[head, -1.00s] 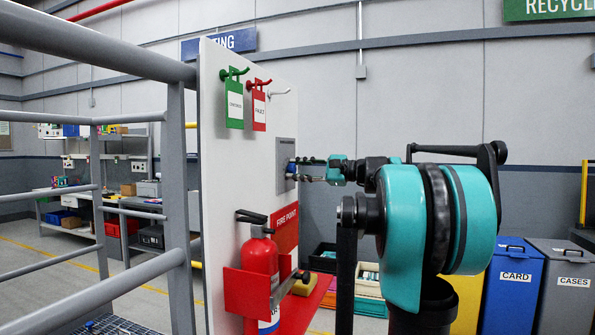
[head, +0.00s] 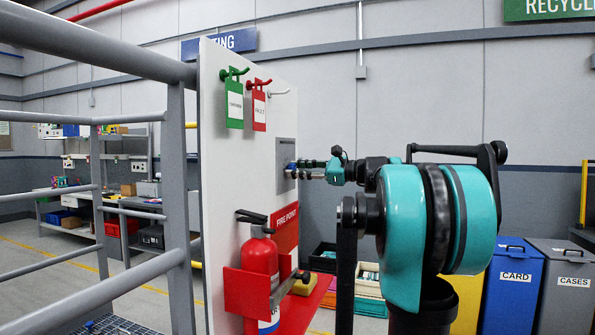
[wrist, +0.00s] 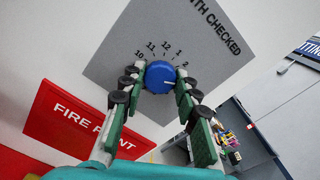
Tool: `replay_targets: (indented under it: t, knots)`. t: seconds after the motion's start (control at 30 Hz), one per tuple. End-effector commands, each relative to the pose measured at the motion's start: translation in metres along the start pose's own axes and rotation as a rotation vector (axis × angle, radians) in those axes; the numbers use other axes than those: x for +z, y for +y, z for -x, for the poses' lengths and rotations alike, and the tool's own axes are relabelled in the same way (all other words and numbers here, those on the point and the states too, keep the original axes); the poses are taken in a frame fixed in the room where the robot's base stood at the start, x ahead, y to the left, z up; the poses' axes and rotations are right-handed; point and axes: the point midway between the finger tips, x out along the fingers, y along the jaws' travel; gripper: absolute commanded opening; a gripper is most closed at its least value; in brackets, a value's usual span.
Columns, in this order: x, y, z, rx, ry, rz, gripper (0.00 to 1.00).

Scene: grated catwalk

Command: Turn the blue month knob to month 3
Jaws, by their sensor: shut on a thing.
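The blue month knob (wrist: 158,74) sits on a grey square dial plate (wrist: 205,40) in the wrist view. Numbers 10, 11, 12, 1 and 2 show around it; the others are hidden or out of sight. A white pointer line on the knob points right, below the 2, toward the right finger. My gripper (wrist: 160,84) is shut on the knob, one finger on each side. In the head view my gripper (head: 302,169) reaches the dial plate (head: 286,150) from the right, and only a bit of the blue knob (head: 291,167) shows.
The dial plate is on a white board with a red FIRE POINT sign (head: 285,224). A red fire extinguisher (head: 261,262) stands below, left of my gripper. Green (head: 234,104) and red (head: 259,110) tags hang above. A grey railing (head: 178,200) stands at left.

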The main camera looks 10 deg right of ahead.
Motion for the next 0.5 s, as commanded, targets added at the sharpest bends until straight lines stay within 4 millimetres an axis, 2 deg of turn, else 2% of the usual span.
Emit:
replay_targets:
  t: [0.3, 0.33, 0.5]
  knots:
    - [-0.0009, 0.0007, 0.0002, 0.002, 0.002, 0.000, 0.02]
    - [-0.0009, 0.0007, 0.0002, 0.002, 0.002, 0.000, 0.32]
    - [-0.0006, 0.0005, 0.0002, 0.001, 0.001, 0.000, 0.52]
